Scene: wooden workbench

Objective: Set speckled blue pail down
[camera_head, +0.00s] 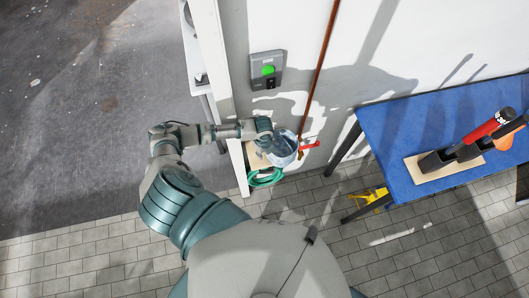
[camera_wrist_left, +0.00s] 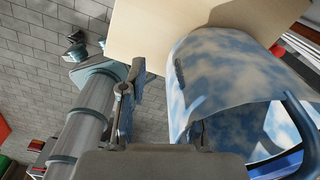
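The speckled blue pail (camera_head: 287,150) is beside the wall, at the end of my left arm in the head view. In the left wrist view the pail (camera_wrist_left: 215,65) is large, tilted in the picture, with its open mouth and blue handle toward the lower right. It is against or over a pale wooden surface (camera_wrist_left: 150,25); contact is hard to tell. My left gripper (camera_head: 274,141) is at the pail's rim. In the left wrist view its fingers (camera_wrist_left: 163,120) stand apart, one clear of the pail's side, the other overlapping the rim. My right gripper is out of view.
A green hose (camera_head: 265,180) and a red tap-like handle (camera_head: 310,145) are close to the pail. A wall box with a green button (camera_head: 267,70) is above. A blue table (camera_head: 400,125) holding tools stands right, with a yellow object (camera_head: 370,199) below. Tiled floor is mostly free.

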